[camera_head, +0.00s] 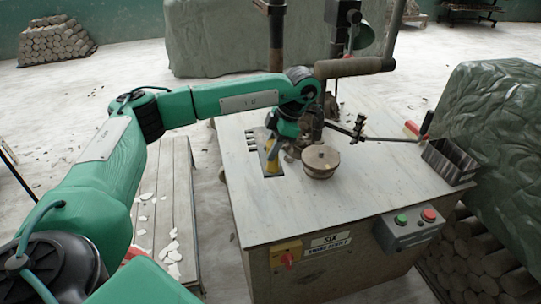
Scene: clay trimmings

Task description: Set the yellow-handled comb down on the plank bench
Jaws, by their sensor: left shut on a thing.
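The yellow-handled comb (273,153) is at my left gripper (280,143), over the back left of the machine table. Its yellow handle and a grey toothed part show just below and left of the jaws. My left gripper is shut on it; the fingertips are small and partly hidden by the wrist. I cannot tell whether the comb touches the table top. The plank bench (183,205) stands left of the table, with pale flat trimmings on its left side and my left arm across part of it. My right gripper is not in view.
The machine table (330,215) carries a round wooden block (320,160) close right of the gripper, a thin metal arm, and a dark metal box (450,160) at the right. A control box (408,228) is on its front. The bench's right-hand planks look mostly clear.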

